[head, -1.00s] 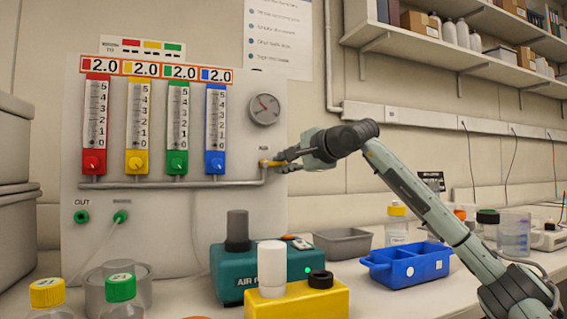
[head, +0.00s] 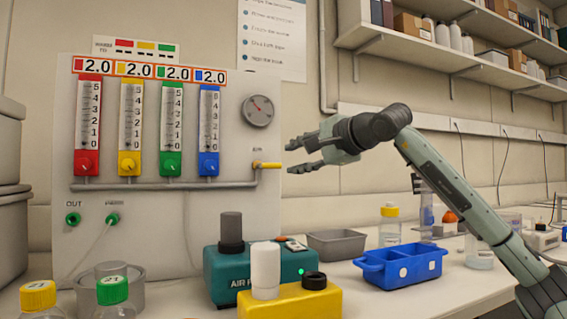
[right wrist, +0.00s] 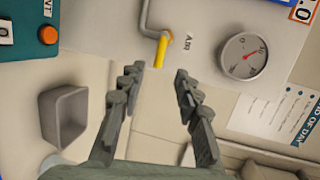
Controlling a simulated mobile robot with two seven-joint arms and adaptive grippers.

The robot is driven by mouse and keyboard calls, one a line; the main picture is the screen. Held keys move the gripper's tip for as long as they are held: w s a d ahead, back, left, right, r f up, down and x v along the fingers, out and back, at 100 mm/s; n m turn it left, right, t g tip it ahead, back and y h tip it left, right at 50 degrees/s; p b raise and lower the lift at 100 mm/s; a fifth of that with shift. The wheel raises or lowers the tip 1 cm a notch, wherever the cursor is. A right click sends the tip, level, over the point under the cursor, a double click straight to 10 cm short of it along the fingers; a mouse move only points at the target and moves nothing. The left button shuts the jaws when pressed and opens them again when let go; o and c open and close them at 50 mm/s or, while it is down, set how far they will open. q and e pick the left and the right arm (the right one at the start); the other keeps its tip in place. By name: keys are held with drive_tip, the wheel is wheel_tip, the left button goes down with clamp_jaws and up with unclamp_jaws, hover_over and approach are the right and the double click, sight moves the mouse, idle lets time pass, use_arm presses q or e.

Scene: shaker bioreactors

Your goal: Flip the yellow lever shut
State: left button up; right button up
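The yellow lever (head: 267,166) is on the pipe's end at the right side of the flowmeter panel, under the AIR label. It lies level and points right in the head view, at a right angle to the upright pipe piece. In the right wrist view the lever (right wrist: 162,52) shows just beyond my fingertips. My right gripper (head: 291,158) is open and empty, a short gap to the right of the lever's tip. Its two fingers also show apart in the right wrist view (right wrist: 160,72). My left gripper is in neither view.
The panel (head: 225,110) carries several flowmeters and a round gauge (head: 257,111). Below stand a teal pump box (head: 222,275), a yellow block (head: 315,305) with a white cap, a grey tray (head: 338,244) and a blue rack (head: 402,268). The space around the gripper is clear.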

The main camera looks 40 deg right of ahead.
drive_tip(key=shift+s+r, duration=0.2)
drive_tip(key=shift+s, duration=0.85)
drive_tip(key=shift+s+r, duration=0.2)
drive_tip(key=shift+s, duration=0.8)
